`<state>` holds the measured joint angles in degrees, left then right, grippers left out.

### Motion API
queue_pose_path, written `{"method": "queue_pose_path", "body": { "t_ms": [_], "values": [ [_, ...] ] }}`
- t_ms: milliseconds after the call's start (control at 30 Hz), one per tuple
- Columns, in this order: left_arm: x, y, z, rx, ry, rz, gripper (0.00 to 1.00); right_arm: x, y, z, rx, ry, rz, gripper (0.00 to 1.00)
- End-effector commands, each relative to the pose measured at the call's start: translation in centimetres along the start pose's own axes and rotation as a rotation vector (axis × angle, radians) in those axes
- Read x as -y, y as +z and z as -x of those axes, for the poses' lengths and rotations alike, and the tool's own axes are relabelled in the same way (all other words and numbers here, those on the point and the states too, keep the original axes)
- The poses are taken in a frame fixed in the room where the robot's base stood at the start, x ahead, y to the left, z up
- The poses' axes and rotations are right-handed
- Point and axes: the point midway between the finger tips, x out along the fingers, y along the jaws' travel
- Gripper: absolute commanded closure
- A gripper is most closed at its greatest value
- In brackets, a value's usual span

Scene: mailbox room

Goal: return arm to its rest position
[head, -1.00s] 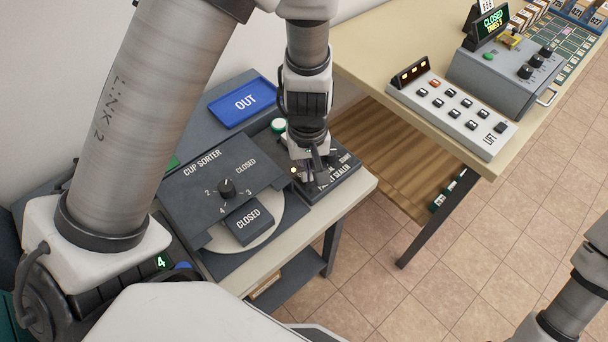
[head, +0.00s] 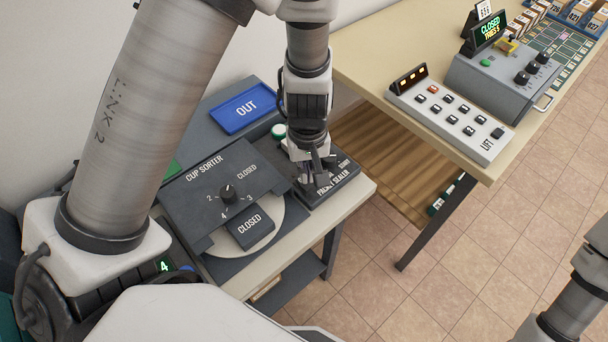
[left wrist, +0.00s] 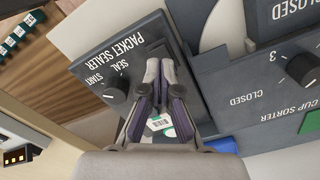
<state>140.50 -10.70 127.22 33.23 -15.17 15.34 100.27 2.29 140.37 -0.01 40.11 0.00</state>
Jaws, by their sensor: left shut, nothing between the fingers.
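My left gripper (head: 312,182) is shut and empty. It points down over the packet sealer (head: 345,177), between the cup sorter and the table's right edge. In the left wrist view its fingertips (left wrist: 160,68) are together over the packet sealer (left wrist: 98,58), whose knob (left wrist: 115,95) shows beside them. A small white packet with a barcode (left wrist: 160,122) shows below the fingers; I cannot tell what it rests on. My left arm (head: 150,110) reaches in from the left. Of my right arm only a link (head: 575,305) shows at the right edge; its gripper is out of view.
The cup sorter (head: 195,195), with a dial and a CLOSED flap, stands left of the gripper. A second table (head: 385,45) at right bears a LIFT button panel (head: 462,128) and a grey console (head: 490,85).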

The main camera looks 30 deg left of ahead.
Motion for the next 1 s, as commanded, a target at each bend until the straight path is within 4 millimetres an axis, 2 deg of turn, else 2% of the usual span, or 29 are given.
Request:
{"method": "queue_pose_path", "body": {
  "t_ms": [33,433,1000],
  "values": [
    [0.0,0.0,1.1,0.0,0.0,0.0,1.0,0.0,0.0,1.0,0.0,0.0,0.0,1.0],
    [0.0,0.0,4.7,0.0,0.0,-0.001,1.0,0.0,0.0,4.6,0.0,0.0,0.0,1.0],
    [0.0,0.0,4.6,0.0,0.0,0.0,1.0,0.0,0.0,4.5,0.0,0.0,0.0,1.0]
  ]
}}
